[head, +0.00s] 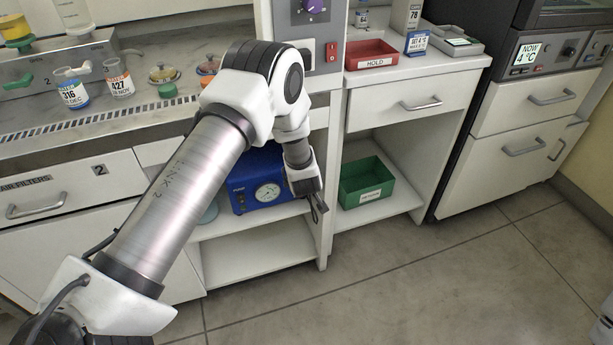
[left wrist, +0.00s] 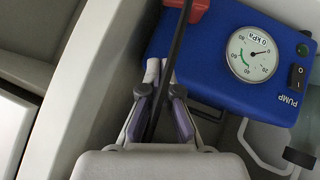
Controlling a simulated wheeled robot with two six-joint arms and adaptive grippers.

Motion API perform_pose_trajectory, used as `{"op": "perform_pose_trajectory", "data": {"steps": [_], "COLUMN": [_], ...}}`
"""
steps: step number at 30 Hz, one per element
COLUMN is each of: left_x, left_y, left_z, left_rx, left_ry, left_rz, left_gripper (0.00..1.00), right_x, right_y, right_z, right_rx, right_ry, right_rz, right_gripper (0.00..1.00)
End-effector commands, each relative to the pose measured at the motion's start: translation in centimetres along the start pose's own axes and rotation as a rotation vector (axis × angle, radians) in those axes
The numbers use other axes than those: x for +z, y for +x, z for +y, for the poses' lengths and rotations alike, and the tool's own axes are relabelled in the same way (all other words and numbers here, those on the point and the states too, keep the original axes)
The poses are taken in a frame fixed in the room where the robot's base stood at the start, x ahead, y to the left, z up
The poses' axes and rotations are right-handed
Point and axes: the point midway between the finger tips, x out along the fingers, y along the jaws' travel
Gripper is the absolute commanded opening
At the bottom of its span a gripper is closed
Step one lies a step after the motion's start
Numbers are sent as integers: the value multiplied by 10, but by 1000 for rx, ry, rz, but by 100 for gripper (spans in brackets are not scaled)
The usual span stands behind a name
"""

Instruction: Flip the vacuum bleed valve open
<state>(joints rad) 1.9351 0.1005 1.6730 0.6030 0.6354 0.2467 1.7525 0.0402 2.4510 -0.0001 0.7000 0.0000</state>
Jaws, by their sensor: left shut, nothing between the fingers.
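A blue vacuum pump (head: 240,203) stands on the open shelf under the bench, partly hidden behind my left arm. It also shows in the left wrist view (left wrist: 205,62), upside down, with a round gauge (left wrist: 252,54) marked kPa and a black power switch (left wrist: 297,76). My left gripper (head: 319,209) is beside the pump's right side, fingers together and empty. In the left wrist view its fingers (left wrist: 163,92) are near the pump body; a dark rod or hose crosses them. I cannot tell whether anything touches.
A white cabinet panel edge stands close to my left gripper. A green bin (head: 367,184) sits on the shelf to the right. A red HOLD tray (head: 371,55) is on the counter above. The floor (head: 430,280) in front is clear.

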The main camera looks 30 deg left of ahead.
Motion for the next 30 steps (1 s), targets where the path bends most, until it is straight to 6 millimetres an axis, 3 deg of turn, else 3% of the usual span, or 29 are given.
{"op": "perform_pose_trajectory", "data": {"steps": [6,12,30], "left_x": [1,2,5], "left_y": [-54,-80,-81], "left_z": [5,6,3], "left_rx": [1,0,-5], "left_ry": [4,1,2], "left_rz": [-1,0,-4], "left_gripper": [0,0,0], "right_x": [1,1,1], "right_y": [-7,-10,-10], "right_z": [0,0,0], "right_rx": [0,0,0], "right_ry": [0,0,0], "right_rz": [-1,-1,-1], "right_gripper": [0,0,0]}}
